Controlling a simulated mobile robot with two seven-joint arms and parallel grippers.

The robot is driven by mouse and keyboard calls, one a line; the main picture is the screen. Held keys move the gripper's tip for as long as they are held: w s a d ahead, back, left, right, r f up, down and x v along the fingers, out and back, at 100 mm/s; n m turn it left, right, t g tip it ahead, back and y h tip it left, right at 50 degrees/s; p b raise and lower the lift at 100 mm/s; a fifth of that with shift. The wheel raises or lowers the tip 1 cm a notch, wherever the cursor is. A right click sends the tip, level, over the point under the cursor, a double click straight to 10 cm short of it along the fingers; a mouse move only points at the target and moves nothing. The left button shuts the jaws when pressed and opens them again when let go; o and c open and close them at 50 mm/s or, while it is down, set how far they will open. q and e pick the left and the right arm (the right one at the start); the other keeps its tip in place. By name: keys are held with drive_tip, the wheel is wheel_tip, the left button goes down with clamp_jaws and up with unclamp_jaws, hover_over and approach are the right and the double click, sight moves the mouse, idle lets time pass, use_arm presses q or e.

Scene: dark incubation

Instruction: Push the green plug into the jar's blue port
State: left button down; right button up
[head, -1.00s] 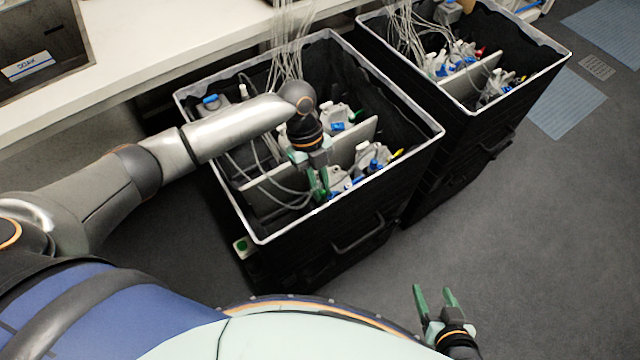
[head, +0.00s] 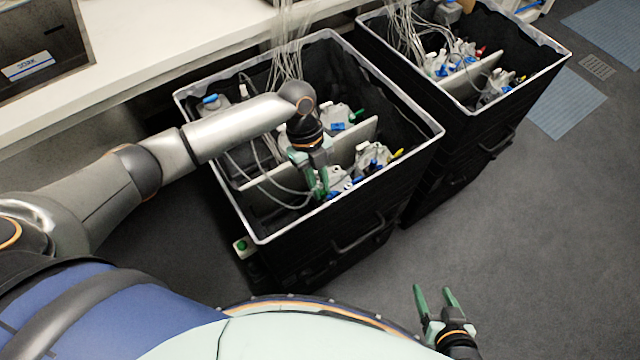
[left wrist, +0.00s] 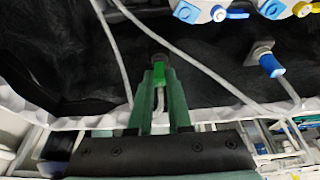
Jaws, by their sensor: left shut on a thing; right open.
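My left gripper (head: 319,192) reaches down into the near black bin, beside the grey-white jars (head: 372,157) in its front part. In the left wrist view, the left gripper (left wrist: 160,82) is shut on the bright green plug (left wrist: 160,73), with a pale tube below it. A dark round part lies just beyond the plug; I cannot tell whether they touch. A blue-tipped fitting (left wrist: 271,64) stands to the right, apart from the plug. I cannot tell which blue part is the port. My right gripper (head: 436,300) is open and empty over the floor.
The near bin (head: 350,228) has a pale rim and an upright grey divider (head: 262,197). Thin tubes hang into it and loop around my left gripper. A second bin (head: 540,82) stands behind right. A white bench (head: 130,60) runs along the left.

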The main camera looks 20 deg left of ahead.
use_arm(q)
drive_tip(key=shift+r, duration=0.25)
drive_tip(key=shift+r+p, duration=0.9)
drive_tip(key=shift+p, duration=0.25)
